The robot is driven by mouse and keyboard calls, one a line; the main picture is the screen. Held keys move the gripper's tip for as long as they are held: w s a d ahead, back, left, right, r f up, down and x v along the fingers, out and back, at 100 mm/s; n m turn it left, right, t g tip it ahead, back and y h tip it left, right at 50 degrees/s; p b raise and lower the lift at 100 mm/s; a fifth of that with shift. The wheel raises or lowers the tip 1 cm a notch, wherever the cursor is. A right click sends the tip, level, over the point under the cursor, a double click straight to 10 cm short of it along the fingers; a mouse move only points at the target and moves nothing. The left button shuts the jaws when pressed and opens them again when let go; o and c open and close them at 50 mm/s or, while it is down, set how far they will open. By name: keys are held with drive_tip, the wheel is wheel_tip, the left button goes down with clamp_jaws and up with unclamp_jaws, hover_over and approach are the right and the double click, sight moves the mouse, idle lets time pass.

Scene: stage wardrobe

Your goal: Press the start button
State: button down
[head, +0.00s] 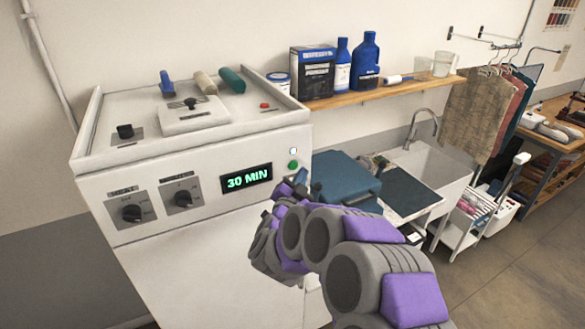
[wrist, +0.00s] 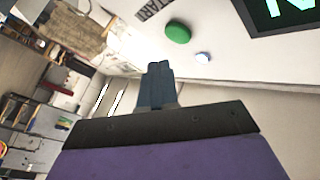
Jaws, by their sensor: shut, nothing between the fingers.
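The green start button (head: 293,165) is on the white machine's front panel, right of the lit display (head: 247,177), which reads "30 MIN". In the wrist view the round green button (wrist: 178,32) is at upper middle, with part of a "START" label (wrist: 155,9) beside it. A small lit lamp (head: 293,151) is above the button in the head view. My gripper (head: 299,177) is just below and right of the button in the head view. In the wrist view my gripper's fingertips (wrist: 159,66) are together and empty, apart from the button in the picture. Exact depth to the panel is unclear.
The white machine (head: 190,248) has a heat knob (head: 131,208), a second knob (head: 183,197) and a red button (head: 265,105) on top. Behind my arm are a blue case (head: 345,178) and a sink (head: 425,165). A wooden shelf (head: 420,87) holds bottles.

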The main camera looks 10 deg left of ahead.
drive_tip(key=s+d, duration=0.1)
drive_tip(key=s+d+b, duration=0.1)
drive_tip(key=s, duration=0.1)
drive_tip(key=shift+s+d, duration=0.1)
drive_tip(key=shift+d, duration=0.05)
drive_tip(key=shift+f, duration=0.1)
idle(0.5)
drive_tip(key=s+f+n+g+y+b, duration=0.95)
drive_tip(key=s+f+b, duration=0.3)
drive_tip(key=s, duration=0.25)
drive_tip(key=s+d+f+g+h+b, duration=0.2)
drive_tip(key=s+d, duration=0.4)
drive_tip(key=s, duration=0.5)
drive_tip(key=s+d+f+g+h+b, duration=0.1)
drive_tip(key=s+d+f+g+b, duration=0.2)
drive_tip(key=s, duration=0.7)
drive_tip(key=s+d+f+g+h+b, duration=0.2)
drive_tip(key=s+d+f+g, duration=0.4)
drive_tip(key=s+d, duration=0.3)
drive_tip(key=s+f, duration=0.1)
drive_tip(key=s, duration=0.1)
drive_tip(key=shift+s+d+f+h+b, duration=0.2)
drive_tip(key=shift+s+f+h+b, duration=0.1)
drive_tip(key=shift+f+h, duration=0.1)
